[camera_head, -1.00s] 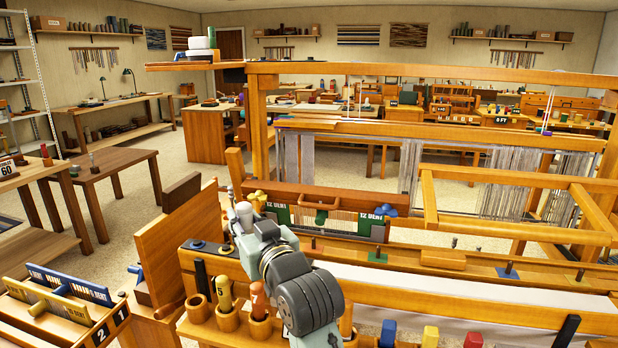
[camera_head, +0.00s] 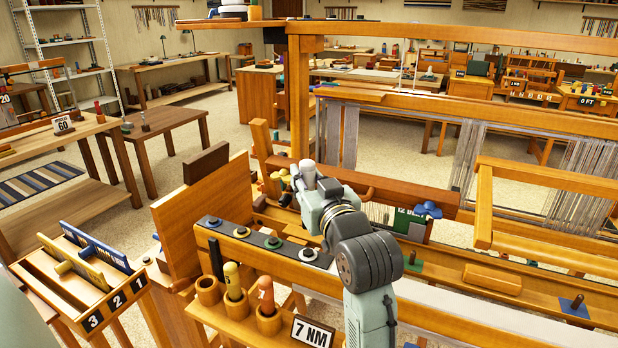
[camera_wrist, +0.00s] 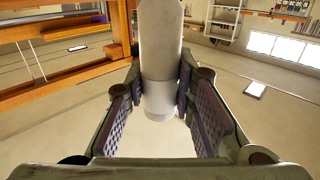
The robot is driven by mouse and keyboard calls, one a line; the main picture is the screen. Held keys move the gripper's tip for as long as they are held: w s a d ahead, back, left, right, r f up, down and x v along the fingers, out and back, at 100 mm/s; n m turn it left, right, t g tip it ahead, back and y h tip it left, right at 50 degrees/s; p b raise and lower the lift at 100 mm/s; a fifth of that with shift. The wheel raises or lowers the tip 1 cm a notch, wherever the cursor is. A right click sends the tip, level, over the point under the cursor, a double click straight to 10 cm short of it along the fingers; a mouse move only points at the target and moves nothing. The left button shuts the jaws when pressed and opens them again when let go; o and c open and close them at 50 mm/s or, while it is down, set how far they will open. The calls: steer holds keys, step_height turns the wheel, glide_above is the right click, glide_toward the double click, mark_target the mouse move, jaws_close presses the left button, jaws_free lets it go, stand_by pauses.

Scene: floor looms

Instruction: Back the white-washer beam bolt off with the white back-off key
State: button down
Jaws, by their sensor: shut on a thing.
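My gripper (camera_wrist: 160,100) is shut on the white back-off key (camera_wrist: 160,62), a pale cylinder between the two finger pads in the wrist view. In the head view the key (camera_head: 306,172) stands up at the end of my arm, above the loom's front rail. A dark strip on the near rail carries a row of bolts with coloured washers. The white-washer beam bolt (camera_head: 308,254) is at its right end, just left of my arm. The key is above and apart from it. The key's working end cannot be made out.
Wooden cups hold a yellow-handled tool (camera_head: 232,280) and an orange-handled tool (camera_head: 266,294) below the strip, beside a 7 NM sign (camera_head: 312,332). An upright wooden panel (camera_head: 205,210) stands left of the strip. A numbered rack (camera_head: 85,275) is at lower left.

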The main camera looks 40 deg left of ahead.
steer(key=shift+d+r, duration=0.1)
step_height(320, 180, down, 6)
steer(key=b, duration=0.4)
steer(key=shift+b, duration=0.3)
steer(key=shift+f, duration=0.3)
steer(key=shift+f, duration=0.45)
stand_by(1.9)
steer(key=shift+r+p, duration=0.1)
steer(key=shift+p, duration=0.35)
stand_by(1.7)
steer(key=shift+r, duration=0.1)
step_height(320, 180, up, 6)
steer(key=p, duration=0.5)
steer(key=shift+p, duration=0.3)
stand_by(0.6)
